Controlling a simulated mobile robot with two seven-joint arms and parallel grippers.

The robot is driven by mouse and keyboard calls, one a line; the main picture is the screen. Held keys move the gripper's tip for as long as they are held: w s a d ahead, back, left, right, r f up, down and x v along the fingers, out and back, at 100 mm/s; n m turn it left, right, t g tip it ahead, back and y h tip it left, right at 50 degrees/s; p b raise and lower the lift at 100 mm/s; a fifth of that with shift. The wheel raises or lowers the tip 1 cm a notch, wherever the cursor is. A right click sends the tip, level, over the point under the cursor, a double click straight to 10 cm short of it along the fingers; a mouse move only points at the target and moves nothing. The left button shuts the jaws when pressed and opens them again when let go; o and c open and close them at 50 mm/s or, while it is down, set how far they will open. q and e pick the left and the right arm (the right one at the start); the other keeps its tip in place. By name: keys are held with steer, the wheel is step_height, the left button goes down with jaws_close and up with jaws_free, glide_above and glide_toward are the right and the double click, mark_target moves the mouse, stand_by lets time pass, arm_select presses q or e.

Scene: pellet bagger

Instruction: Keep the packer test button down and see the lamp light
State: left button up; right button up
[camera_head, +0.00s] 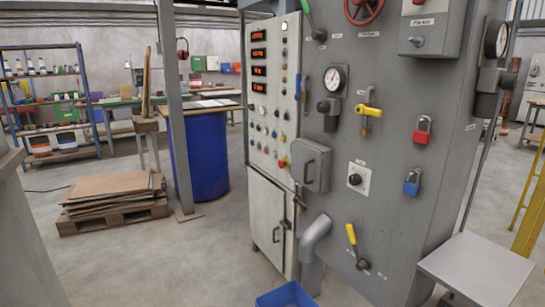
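A grey machine cabinet (385,120) fills the middle and right of the head view. A grey box (425,30) at its top right bears a small label that seems to read "Packer". A white plate with a black round knob (354,179) sits lower on the panel. Neither of my grippers is in view.
A control panel (268,90) with red displays and several buttons stands left of the cabinet face. Yellow levers (369,110), red (422,130) and blue (412,182) padlocks, and a grey shelf (477,268) stick out. A blue bin (286,296) stands below. Floor at left front is clear.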

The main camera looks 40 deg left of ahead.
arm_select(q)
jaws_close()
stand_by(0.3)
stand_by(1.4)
